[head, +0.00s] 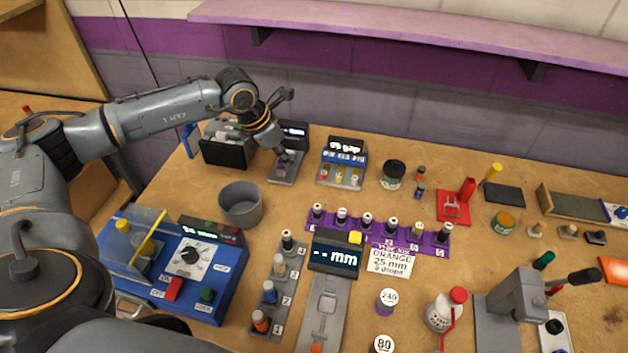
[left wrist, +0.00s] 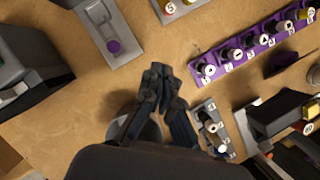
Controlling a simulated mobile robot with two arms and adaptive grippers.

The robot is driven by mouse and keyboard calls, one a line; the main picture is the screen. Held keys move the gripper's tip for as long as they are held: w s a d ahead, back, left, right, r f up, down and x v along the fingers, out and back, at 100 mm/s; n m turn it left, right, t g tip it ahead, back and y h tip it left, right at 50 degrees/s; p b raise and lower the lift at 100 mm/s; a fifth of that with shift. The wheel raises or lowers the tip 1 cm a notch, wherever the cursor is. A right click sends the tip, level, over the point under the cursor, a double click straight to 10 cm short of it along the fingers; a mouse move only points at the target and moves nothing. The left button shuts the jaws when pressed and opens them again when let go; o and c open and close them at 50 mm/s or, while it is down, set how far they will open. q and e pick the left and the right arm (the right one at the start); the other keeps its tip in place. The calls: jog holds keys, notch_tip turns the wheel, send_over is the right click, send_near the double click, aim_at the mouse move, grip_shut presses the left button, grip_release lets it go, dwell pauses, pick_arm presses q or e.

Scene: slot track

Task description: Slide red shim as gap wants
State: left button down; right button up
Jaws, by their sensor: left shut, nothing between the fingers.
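A small grey unit with a dark display (head: 346,146) stands at the back middle of the table in the head view. The display text is too blurred to read. My left gripper (head: 283,158) is shut and empty, over the grey plate left of this unit. In the left wrist view the shut fingertips (left wrist: 160,72) are over bare wood. My right gripper is not in view.
A grey cup (head: 240,204), a blue control box (head: 205,284) and a purple rack of several bottles (head: 430,241) stand nearby. Bare wood lies between the cup and the rack.

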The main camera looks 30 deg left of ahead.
aim_at(318, 180)
pick_arm(q)
jog(key=p+x, duration=0.3)
jog(key=x, duration=0.7)
jog(key=shift+d+f, duration=0.1)
jog(key=shift+f, duration=0.3)
jog(key=shift+w+d+r+p, duration=0.1)
jog(key=shift+w+d+p, duration=0.15)
jog(key=shift+w, duration=0.35)
jog(key=shift+w+d+r+p, duration=0.15)
jog(key=shift+w+d, duration=0.2)
jog(key=shift+w, duration=0.25)
jog(key=shift+w+d, duration=0.3)
jog(key=shift+w, duration=0.15)
jog(key=shift+w+f, duration=0.1)
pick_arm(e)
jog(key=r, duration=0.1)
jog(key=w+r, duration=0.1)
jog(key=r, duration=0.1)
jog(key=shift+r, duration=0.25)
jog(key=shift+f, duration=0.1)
